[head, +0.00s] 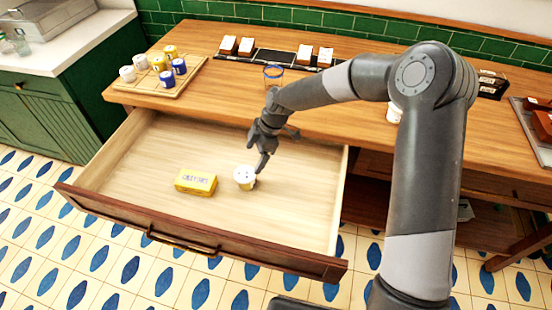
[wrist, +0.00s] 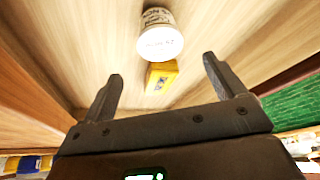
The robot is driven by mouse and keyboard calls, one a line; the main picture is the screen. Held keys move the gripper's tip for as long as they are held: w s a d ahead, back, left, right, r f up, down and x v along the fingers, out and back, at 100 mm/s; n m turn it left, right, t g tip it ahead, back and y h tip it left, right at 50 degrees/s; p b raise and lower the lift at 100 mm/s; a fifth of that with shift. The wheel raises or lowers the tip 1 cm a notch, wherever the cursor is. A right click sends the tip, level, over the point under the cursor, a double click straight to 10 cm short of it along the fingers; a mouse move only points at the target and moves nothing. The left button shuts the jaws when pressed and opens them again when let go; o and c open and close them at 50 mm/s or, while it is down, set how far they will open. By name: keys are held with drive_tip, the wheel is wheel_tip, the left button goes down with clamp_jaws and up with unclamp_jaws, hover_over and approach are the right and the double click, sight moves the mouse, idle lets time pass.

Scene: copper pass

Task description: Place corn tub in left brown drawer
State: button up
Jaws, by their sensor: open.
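The left brown drawer (head: 135,205) is pulled open below the wooden counter. A small white tub (head: 245,178), which looks like the corn tub, sits upright on the drawer floor; it also shows in the wrist view (wrist: 160,40) with printed lettering on its side. My gripper (head: 262,158) is just above and beside the tub in the head view. In the wrist view my gripper (wrist: 160,88) has its fingers wide apart with nothing between them, and the tub lies beyond the fingertips.
A yellow box (head: 196,182) lies in the drawer left of the tub. The drawer's right and back floor is clear.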

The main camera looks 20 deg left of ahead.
drive_tip(key=shift+d+r, duration=0.1)
drive_tip(key=s+d+r+m+t+h, duration=0.25)
drive_tip(key=d+r+m, duration=0.35)
drive_tip(key=d+r, duration=0.5)
drive_tip(key=s+d+r+m+t+h, duration=0.25)
drive_tip(key=d+r+m, duration=0.45)
drive_tip(key=d, duration=0.5)
drive_tip(key=s+d+r+m+t, duration=0.1)
drive_tip(key=s+d+r+m, duration=0.3)
drive_tip(key=s+d, duration=0.3)
drive_tip(key=s+d+r+m+t, duration=0.2)
drive_tip(key=s+d+r+m, duration=0.2)
drive_tip(key=s+d+m, duration=0.3)
drive_tip(key=s, duration=0.3)
drive_tip(key=shift+r+y, duration=0.35)
drive_tip(key=shift+y, duration=0.05)
